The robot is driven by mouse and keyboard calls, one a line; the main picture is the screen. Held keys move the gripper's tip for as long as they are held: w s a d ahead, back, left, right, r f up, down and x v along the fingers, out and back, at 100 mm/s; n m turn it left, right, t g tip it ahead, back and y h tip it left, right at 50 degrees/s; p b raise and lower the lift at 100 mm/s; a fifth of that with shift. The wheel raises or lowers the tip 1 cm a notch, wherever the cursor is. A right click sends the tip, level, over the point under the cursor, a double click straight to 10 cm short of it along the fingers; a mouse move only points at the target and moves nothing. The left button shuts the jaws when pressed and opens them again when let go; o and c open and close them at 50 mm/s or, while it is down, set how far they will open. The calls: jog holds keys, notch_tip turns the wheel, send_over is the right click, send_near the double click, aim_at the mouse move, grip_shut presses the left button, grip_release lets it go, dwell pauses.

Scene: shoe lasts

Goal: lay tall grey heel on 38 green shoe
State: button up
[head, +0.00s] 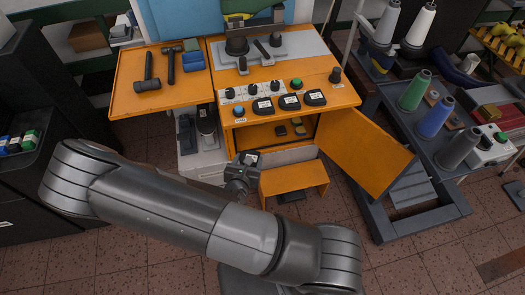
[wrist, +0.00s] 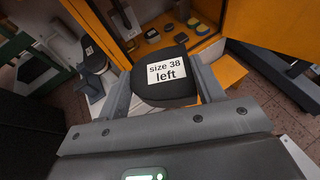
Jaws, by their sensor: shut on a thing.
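My gripper (wrist: 163,86) is shut on a black rounded piece (wrist: 165,88) with a white label reading "size 38 left"; a finger lies on each side of it. In the head view my gripper (head: 241,168) holds the piece in front of the orange bench's open cabinet. Several small dark and yellowish blocks (head: 281,130) lie inside the cabinet, also seen in the wrist view (wrist: 152,34). I cannot pick out a tall grey heel or a green shoe for certain.
The orange cabinet door (head: 365,150) stands open to the right. An orange step (head: 293,180) is below the opening. Hammers (head: 147,75) and blue blocks (head: 193,59) lie on the left shelf. Thread spools (head: 415,90) stand at right.

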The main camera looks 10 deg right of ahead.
jog(key=w+a+r+n+t+y, duration=0.1)
jog(key=a+r+n+y, duration=0.1)
jog(key=a+r, duration=0.3)
jog(key=w+a+r+n+y, duration=0.1)
jog(key=w+a+r+y, duration=0.1)
jog(key=a, duration=0.5)
jog(key=w+a+r+n+y, duration=0.25)
jog(key=w+a+r, duration=0.35)
jog(key=w+r, duration=0.55)
jog(key=w+a+r+n+g+y, duration=0.1)
jog(key=w+a+r+n+y, duration=0.15)
jog(key=w+a+r, duration=0.65)
jog(key=w+a+r+n+y, duration=0.2)
jog(key=w+a+r+y, duration=0.1)
jog(key=w+r, duration=1.1)
jog(key=w+d+r+h, duration=0.2)
jog(key=w+d+r, duration=0.35)
jog(key=d, duration=0.45)
jog(key=d+m+t+h, duration=0.1)
jog(key=d+m+h, duration=0.35)
jog(key=d, duration=1.95)
jog(key=shift+m, duration=0.25)
jog(key=shift+w+f, duration=0.2)
jog(key=shift+f, duration=3.65)
jog(key=shift+f, duration=0.2)
